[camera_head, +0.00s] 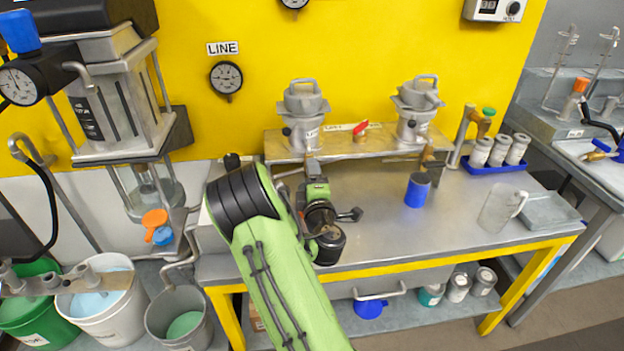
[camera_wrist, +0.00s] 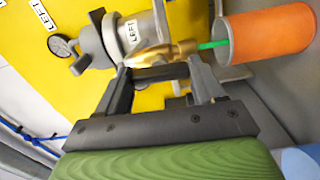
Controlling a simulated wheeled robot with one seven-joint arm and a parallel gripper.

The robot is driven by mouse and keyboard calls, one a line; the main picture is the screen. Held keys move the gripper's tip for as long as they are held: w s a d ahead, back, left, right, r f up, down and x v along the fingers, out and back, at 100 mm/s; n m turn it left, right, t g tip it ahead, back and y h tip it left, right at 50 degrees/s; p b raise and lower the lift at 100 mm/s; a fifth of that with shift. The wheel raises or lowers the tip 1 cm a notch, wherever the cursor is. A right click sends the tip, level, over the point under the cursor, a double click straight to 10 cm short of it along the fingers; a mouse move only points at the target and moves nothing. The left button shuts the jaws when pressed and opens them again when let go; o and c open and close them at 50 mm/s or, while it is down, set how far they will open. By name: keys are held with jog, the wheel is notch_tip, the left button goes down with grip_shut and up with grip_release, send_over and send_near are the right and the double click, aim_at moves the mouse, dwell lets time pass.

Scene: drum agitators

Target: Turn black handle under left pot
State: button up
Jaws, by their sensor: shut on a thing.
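The left pot (camera_head: 302,125), grey with a lid and handle on top, sits on the raised shelf. In the wrist view the left pot (camera_wrist: 135,35) bears a LEFT label, with a brass valve (camera_wrist: 170,52) beneath it. The black handle (camera_wrist: 160,73) lies crosswise between the fingertips of my gripper (camera_wrist: 160,82), which is shut on it. In the head view my gripper (camera_head: 313,172) is just below the left pot, and my arm hides the handle there.
The right pot (camera_head: 415,115) stands on the same shelf (camera_head: 360,148), with a red-handled part (camera_head: 361,128) between the pots. A blue cup (camera_head: 417,190) and a clear jug (camera_head: 502,208) stand on the steel table (camera_head: 455,215). An orange cylinder (camera_wrist: 266,38) is close to the valve in the wrist view.

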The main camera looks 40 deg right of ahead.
jog(key=shift+f+n, duration=0.1)
jog(key=shift+n, duration=0.3)
jog(key=o, duration=1)
jog(key=shift+o, duration=0.2)
